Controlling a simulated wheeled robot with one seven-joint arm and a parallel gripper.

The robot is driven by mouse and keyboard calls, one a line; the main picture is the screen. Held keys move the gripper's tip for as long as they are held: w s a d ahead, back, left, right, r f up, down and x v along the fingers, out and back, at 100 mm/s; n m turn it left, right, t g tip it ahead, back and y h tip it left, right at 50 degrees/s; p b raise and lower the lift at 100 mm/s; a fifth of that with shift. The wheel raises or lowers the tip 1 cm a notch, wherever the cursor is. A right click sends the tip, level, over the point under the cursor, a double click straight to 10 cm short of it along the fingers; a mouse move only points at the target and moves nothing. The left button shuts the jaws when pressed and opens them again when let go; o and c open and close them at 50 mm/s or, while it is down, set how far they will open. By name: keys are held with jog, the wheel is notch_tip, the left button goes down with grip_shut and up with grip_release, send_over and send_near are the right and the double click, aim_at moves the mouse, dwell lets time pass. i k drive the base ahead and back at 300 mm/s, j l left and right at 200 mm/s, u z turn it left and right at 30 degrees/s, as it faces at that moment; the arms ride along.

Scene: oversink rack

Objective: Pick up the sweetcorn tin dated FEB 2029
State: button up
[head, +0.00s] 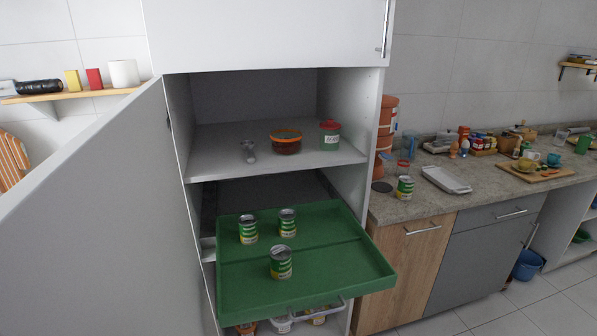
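Three tins with green and yellow labels stand upright on a pulled-out green tray (330,292) in the open cupboard. One tin (248,229) is at the back left, one (287,223) at the back middle, and one (281,263) nearer the front. A similar tin (404,188) stands on the worktop to the right of the cupboard. The date marks are too small to read, so I cannot tell which tin is dated FEB 2029. My gripper is not in view.
The open white door (90,220) blocks the left side. A shelf (225,170) above the tray holds an orange-rimmed bowl (286,141) and a red-lidded jar (329,135). A white tray (446,179) lies on the worktop (470,205). The tray's front right is clear.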

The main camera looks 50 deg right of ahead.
aim_at(405, 185)
jog(key=z, duration=1.6)
jog(key=i+l, duration=0.85)
jog(key=i, duration=0.7)
jog(key=l+z, duration=0.05)
jog(key=l, duration=0.05)
